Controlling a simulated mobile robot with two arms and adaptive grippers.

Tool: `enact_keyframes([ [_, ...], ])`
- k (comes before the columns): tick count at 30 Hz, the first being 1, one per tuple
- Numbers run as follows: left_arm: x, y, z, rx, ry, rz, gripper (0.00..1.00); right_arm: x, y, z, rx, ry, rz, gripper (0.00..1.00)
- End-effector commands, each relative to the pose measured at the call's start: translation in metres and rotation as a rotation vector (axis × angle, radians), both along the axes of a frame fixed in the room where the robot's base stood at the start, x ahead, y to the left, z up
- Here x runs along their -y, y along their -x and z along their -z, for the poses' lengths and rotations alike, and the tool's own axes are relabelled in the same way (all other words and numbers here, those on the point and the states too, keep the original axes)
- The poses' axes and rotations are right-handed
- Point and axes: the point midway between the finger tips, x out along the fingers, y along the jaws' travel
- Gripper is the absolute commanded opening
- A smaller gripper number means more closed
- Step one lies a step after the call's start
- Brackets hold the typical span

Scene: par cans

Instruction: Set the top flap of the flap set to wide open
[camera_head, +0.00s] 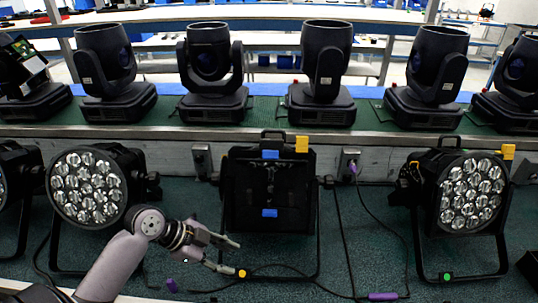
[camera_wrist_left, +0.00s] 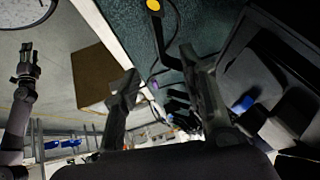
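The flap set (camera_head: 240,185) is a black square panel on the middle lamp of the front row. One blue tab (camera_head: 270,154) sits near its top and another blue tab (camera_head: 269,213) near its bottom. The top flap looks folded over the face, but dark edges make its exact angle hard to tell. My left gripper (camera_head: 236,256) is open and empty, low and in front of the lamp, below the lower blue tab and apart from the flaps. In the left wrist view its fingers (camera_wrist_left: 158,72) are spread, with a blue tab (camera_wrist_left: 243,103) to their right.
Lamps with clear lenses stand left (camera_head: 88,187) and right (camera_head: 466,192). Moving-head lights (camera_head: 209,65) line the ledge behind. Cables and the lamp's stand with a yellow dot (camera_head: 241,273) lie close to my left gripper. An arm, probably my right, shows in the left wrist view.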

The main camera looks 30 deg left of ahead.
Motion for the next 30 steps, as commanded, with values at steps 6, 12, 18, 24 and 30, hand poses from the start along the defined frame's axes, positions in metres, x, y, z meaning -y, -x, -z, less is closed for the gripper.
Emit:
enact_keyframes([
  [6,-0.050,-0.045,-0.104,0.363,0.044,0.186,0.39,0.002,0.000,0.000,0.000,0.002,-0.001,0.40],
  [12,-0.083,-0.060,-0.200,0.686,0.050,0.294,0.39,0.002,0.000,0.000,0.000,0.002,-0.001,0.40],
  [18,-0.095,-0.060,-0.243,0.835,0.043,0.332,0.39,0.002,0.000,-0.001,0.000,0.002,0.000,0.40],
  [24,-0.083,-0.071,-0.244,0.844,0.046,0.337,0.39,0.001,0.000,-0.009,0.000,0.001,0.001,0.40],
  [30,-0.056,-0.096,-0.237,0.843,0.047,0.337,0.39,-0.001,0.000,-0.025,0.000,-0.001,0.002,0.40],
])
